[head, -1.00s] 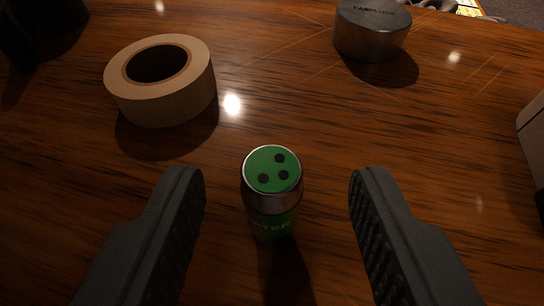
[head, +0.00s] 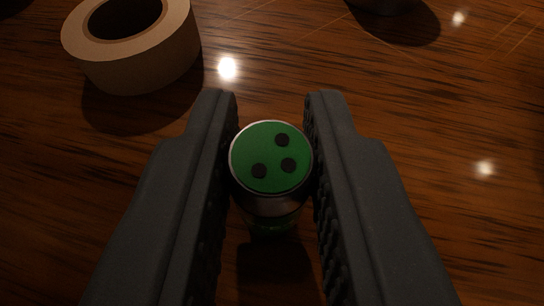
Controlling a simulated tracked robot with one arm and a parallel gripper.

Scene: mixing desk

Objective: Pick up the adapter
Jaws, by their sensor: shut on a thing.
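The adapter (head: 270,160) is a small upright cylinder with a green top, dark round holes in it and a silver metal rim. It is in the middle of the head view, between the two dark ridged fingers of my gripper (head: 271,150). The fingers are shut on it, one at its left side and one at its right side. Its lower part is in shadow and mostly hidden, so I cannot tell whether its base touches the wooden desk.
A roll of tan tape (head: 145,55) lies on the wooden desk (head: 450,210) at the upper left, apart from my gripper. The bottom of a round metal tin (head: 383,4) shows at the top edge. The desk at the right is clear.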

